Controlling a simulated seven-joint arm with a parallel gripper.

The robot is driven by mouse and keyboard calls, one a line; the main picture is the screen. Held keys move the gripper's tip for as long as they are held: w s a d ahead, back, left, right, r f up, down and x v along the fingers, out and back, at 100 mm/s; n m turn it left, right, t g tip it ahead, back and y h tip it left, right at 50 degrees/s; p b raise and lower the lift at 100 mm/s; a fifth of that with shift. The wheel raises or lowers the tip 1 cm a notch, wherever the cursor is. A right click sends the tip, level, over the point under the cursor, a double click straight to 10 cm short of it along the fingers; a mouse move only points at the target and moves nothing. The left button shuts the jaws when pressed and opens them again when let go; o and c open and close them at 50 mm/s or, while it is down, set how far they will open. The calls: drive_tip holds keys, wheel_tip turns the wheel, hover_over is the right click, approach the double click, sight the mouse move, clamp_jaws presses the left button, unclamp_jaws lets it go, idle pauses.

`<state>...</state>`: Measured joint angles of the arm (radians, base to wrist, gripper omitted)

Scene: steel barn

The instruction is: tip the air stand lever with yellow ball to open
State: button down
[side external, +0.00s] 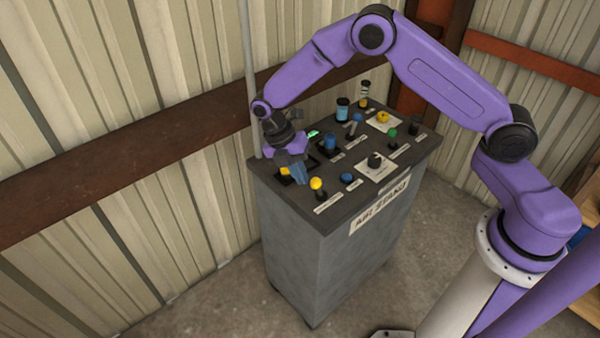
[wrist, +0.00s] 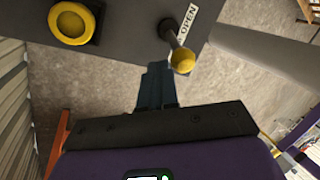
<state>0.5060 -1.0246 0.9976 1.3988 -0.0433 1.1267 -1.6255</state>
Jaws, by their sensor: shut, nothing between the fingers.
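The air stand lever has a yellow ball (side external: 316,183) on a short shaft, near the panel's front left corner in the side view. In the wrist view the yellow ball (wrist: 183,60) sits just right of my fingertips, with its shaft leading up to the panel beside an "OPEN" label (wrist: 187,20). My gripper (side external: 301,181) is shut and empty, pointing down just left of the ball in the side view. Its closed fingers (wrist: 157,68) show in the wrist view. I cannot tell whether they touch the ball.
A yellow round button (wrist: 72,22) is left of the lever in the wrist view. A blue knob (side external: 347,178) and a black rotary knob (side external: 375,160) stand right of the lever in the side view. Several other controls fill the panel (side external: 338,200). The corrugated wall is close behind.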

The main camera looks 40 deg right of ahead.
drive_tip(key=shift+d+r, duration=0.1)
idle(0.4)
drive_tip(key=shift+d+r+y, duration=0.1)
drive_tip(key=shift+d+y, duration=0.15)
drive_tip(key=shift+y, duration=0.15)
drive_tip(key=shift+d+r+y, duration=0.1)
drive_tip(key=shift+d+y, duration=0.2)
drive_tip(key=d+n+y, duration=0.1)
drive_tip(key=d+y, duration=0.3)
drive_tip(key=d, duration=0.2)
drive_tip(key=shift+r, duration=0.15)
idle(0.3)
drive_tip(key=shift+d, duration=0.1)
idle(0.4)
